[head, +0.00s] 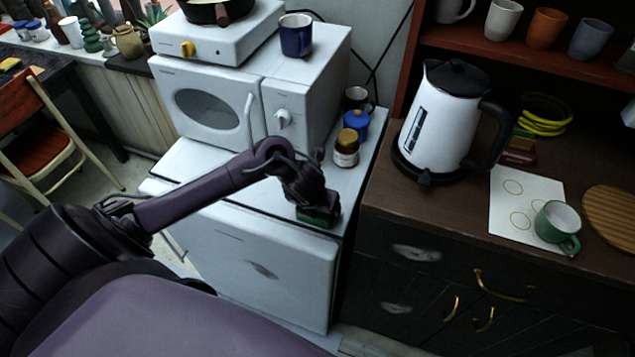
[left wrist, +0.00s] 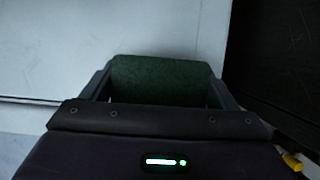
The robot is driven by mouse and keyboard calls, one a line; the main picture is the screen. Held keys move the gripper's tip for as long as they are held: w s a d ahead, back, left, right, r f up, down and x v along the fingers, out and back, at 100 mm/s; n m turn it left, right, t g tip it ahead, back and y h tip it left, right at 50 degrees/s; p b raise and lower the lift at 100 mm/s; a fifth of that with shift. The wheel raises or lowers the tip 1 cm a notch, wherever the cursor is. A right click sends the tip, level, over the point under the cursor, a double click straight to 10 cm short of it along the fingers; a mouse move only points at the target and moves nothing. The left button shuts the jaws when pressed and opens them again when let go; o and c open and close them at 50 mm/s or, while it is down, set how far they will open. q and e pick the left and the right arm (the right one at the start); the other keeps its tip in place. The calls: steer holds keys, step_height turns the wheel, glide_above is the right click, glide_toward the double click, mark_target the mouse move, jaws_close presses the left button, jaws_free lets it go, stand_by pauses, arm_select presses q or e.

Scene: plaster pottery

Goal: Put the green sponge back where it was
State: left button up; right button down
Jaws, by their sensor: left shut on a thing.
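The green sponge (head: 318,217) is at the front right corner of the white fridge top (head: 215,180) in the head view. My left gripper (head: 312,208) is shut on it from above. In the left wrist view the sponge (left wrist: 160,82) sits between the two fingers of the left gripper (left wrist: 160,90). I cannot tell whether the sponge touches the white top. My right gripper is not in view.
A white microwave (head: 210,105) stands behind on the same top, with a jar (head: 346,150), a blue pot (head: 356,122) and a dark mug (head: 357,98) to its right. The dark cabinet right holds a kettle (head: 440,120), a paper sheet (head: 515,200) and a green mug (head: 557,225).

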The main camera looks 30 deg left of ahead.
arm_select(q)
steer(key=o, duration=0.8)
steer(key=shift+o, duration=0.5)
steer(key=p+v, duration=0.5)
steer(key=v, duration=0.7)
steer(key=shift+p, duration=0.3)
steer(key=shift+a, duration=0.1)
steer(key=shift+s, duration=0.1)
